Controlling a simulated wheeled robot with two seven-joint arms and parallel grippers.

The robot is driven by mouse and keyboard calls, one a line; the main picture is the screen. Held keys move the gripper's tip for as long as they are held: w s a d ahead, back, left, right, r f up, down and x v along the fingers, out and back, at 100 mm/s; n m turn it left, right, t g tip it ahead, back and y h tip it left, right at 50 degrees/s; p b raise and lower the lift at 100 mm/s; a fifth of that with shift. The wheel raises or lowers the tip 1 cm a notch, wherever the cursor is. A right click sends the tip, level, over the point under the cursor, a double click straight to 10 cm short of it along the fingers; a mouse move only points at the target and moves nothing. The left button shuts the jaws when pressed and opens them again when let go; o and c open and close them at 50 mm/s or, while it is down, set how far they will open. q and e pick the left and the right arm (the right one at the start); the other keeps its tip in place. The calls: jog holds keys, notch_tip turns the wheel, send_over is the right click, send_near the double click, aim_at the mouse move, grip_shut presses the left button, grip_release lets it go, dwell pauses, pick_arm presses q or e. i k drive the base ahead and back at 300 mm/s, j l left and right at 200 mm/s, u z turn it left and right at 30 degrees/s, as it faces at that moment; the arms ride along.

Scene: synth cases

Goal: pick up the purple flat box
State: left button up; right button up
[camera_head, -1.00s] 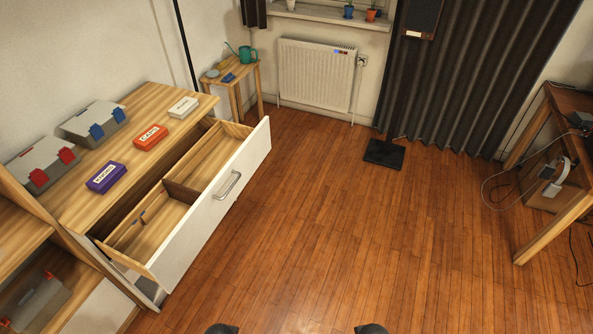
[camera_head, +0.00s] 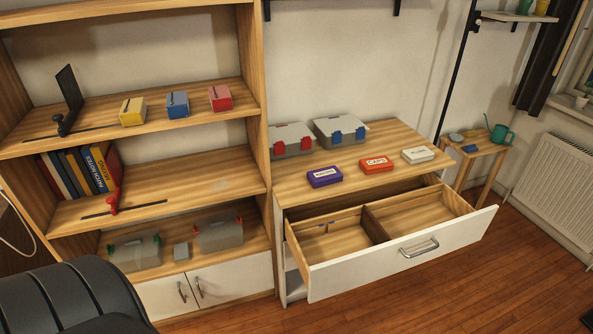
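The purple flat box (camera_head: 325,177) lies on top of the wooden dresser (camera_head: 294,190), near its front left edge. It has a white label on its upper face. An orange-red flat box (camera_head: 376,165) and a white flat box (camera_head: 418,155) lie in a row to its right, apart from it. Neither of my grippers shows in this view.
The dresser's top drawer (camera_head: 350,276) is pulled out below the boxes. Two grey cases with red (camera_head: 293,140) and blue (camera_head: 340,131) latches stand behind. A shelf unit (camera_head: 262,120) stands left. A dark padded chair (camera_head: 70,296) fills the lower left. Floor shows at lower right.

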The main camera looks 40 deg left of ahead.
aim_at(321, 177)
jog(key=u, duration=0.9)
